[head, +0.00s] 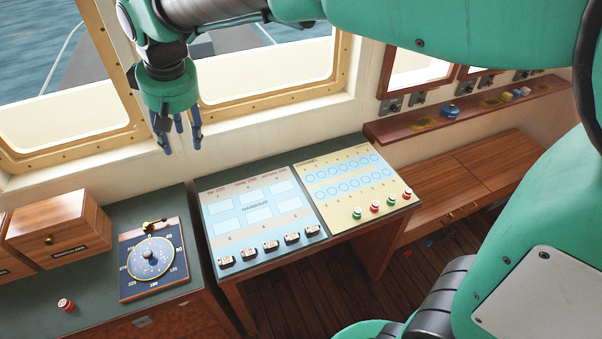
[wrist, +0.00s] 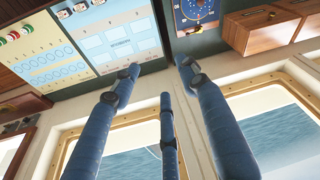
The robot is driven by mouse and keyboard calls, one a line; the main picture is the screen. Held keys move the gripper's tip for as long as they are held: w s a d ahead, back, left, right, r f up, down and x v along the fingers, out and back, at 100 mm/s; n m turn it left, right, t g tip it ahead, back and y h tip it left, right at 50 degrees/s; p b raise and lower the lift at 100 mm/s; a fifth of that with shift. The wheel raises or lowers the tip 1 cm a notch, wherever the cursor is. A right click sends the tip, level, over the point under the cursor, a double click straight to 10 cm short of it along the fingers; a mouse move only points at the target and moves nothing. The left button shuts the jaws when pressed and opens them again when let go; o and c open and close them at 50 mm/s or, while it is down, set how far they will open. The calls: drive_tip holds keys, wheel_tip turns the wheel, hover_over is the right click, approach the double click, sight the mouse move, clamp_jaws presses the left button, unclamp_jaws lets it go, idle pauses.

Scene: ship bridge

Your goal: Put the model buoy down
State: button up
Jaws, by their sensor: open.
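My gripper (head: 181,145) hangs fingers-down in front of the window, above the counter; its blue fingers are spread with nothing between them, as the wrist view (wrist: 160,76) also shows. Several small red and green model buoys with white parts (head: 375,206) stand in a row on the lower edge of the yellow channel board (head: 335,206). These buoys also show at the upper left of the wrist view (wrist: 14,36). A separate red-and-white buoy-like piece (head: 66,304) stands on the left counter. All are apart from my gripper.
The blue harbour board (head: 262,212) holds several small dark-and-white models (head: 270,245). A compass-dial panel (head: 152,260) and wooden boxes (head: 60,228) sit on the left counter (head: 110,292). A wall shelf (head: 470,117) carries small blue and yellow pieces.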

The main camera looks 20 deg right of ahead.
drive_tip(key=s+d+r+m+t, duration=0.1)
drive_tip(key=s+d+r+m, duration=0.15)
drive_tip(key=s+d, duration=1.15)
drive_tip(key=s+d+f+m, duration=0.1)
drive_tip(key=s+d+f, duration=0.1)
drive_tip(key=s+d, duration=0.2)
drive_tip(key=s+d+f+m+t+h, duration=0.1)
drive_tip(key=s+d+f+m, duration=0.1)
drive_tip(key=s+d, duration=0.3)
drive_tip(key=s+f, duration=0.1)
drive_tip(key=s, duration=0.1)
drive_tip(key=shift+s+d+f+t, duration=0.2)
drive_tip(key=shift+s+f+t, duration=0.1)
wheel_tip(320, 180, down, 9)
drive_tip(key=b, duration=0.8)
drive_tip(key=shift+r+b, duration=0.15)
drive_tip(key=shift+b, duration=0.25)
drive_tip(key=shift+o, duration=0.5)
drive_tip(key=shift+w, duration=0.1)
